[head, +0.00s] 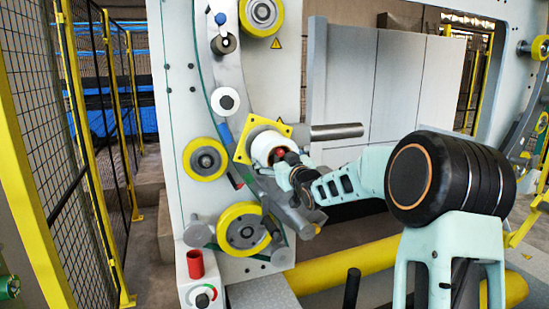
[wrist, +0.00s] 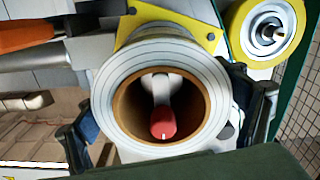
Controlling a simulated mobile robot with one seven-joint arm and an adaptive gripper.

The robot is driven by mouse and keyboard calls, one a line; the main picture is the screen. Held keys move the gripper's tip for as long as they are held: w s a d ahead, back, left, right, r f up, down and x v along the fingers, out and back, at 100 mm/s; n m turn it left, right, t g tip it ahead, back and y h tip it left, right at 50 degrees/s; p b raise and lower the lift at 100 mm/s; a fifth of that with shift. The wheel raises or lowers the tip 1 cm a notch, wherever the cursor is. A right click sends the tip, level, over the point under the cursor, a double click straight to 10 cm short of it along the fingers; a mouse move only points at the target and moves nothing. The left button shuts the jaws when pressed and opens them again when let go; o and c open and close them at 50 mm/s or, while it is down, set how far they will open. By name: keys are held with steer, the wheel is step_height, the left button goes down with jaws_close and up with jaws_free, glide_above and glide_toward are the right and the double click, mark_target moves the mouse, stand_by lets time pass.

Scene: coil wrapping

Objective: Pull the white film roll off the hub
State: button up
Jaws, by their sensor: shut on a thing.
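The white film roll (wrist: 115,92) faces me in the wrist view, with a brown cardboard core that is open at the front. Inside the core are a pale hub part and a red-tipped piece (wrist: 163,123). In the head view the roll (head: 263,142) sits in front of a yellow square plate (head: 241,153) on the machine's curved arm. My gripper (wrist: 166,115) has one dark finger at the left and one at the right of the roll, and is shut on its outside. My gripper (head: 282,168) partly covers the roll in the head view. The roll's rear is hidden.
Yellow-rimmed wheels (head: 207,160) sit around the curved arm, and one (wrist: 267,30) is close at upper right in the wrist view. A grey metal bar (head: 336,131) sticks out right of the roll. A mesh fence (head: 95,130) is at left.

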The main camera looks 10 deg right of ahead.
steer(key=s+d, duration=0.2)
steer(key=s, duration=1.1)
steer(key=shift+d+r+b, duration=0.15)
steer(key=shift+d+b, duration=0.1)
steer(key=shift+b, duration=0.2)
stand_by(1.9)
